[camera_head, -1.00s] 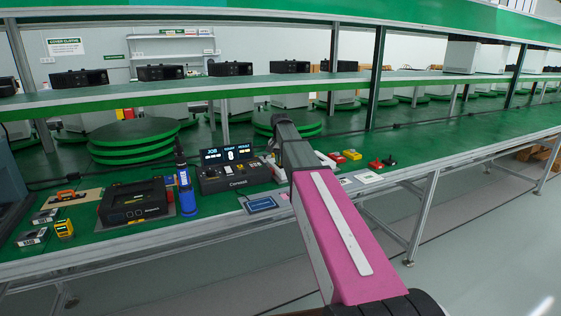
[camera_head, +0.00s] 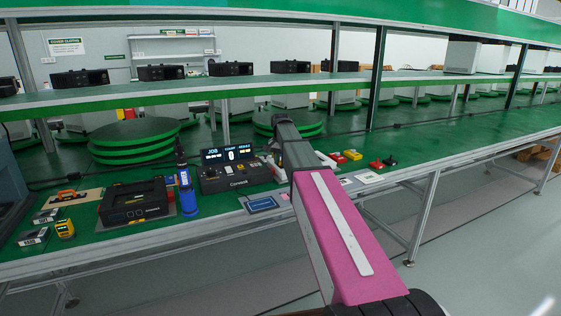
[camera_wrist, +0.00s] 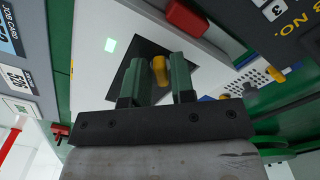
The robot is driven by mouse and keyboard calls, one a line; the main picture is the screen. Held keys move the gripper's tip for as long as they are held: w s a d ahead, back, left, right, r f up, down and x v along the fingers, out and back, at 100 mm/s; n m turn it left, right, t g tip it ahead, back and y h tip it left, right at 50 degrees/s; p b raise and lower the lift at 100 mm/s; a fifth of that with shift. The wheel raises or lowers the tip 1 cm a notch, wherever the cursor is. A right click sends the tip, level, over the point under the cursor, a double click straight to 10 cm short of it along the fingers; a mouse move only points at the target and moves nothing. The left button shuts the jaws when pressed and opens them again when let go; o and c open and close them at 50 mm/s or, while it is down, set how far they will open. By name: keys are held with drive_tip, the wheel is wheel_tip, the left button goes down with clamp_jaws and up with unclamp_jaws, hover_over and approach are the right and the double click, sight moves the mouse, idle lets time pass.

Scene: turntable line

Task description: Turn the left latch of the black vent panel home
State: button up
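In the wrist view, my gripper (camera_wrist: 164,62) has its two green fingers a little apart. A yellow latch (camera_wrist: 159,72) shows in the narrow gap between them, in front of a dark square panel (camera_wrist: 128,78) set in a pale surface. Whether the fingers press on the latch or only flank it, I cannot tell. The fingers hide part of the dark panel. A second yellow piece (camera_wrist: 276,74) sits to the right, beside a pale surface with dark holes. In the head view, my arm hides the gripper and the latch area.
In the wrist view, a red block (camera_wrist: 186,18) is above the fingers, near a grey lettered panel. In the head view, a black control box (camera_head: 236,175), a blue bottle (camera_head: 187,196) and a black case (camera_head: 135,203) stand on the green bench left of my arm.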

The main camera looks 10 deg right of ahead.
sight(280, 161)
wheel_tip(280, 161, up, 11)
idle(0.7)
drive_tip(key=shift+f, duration=0.1)
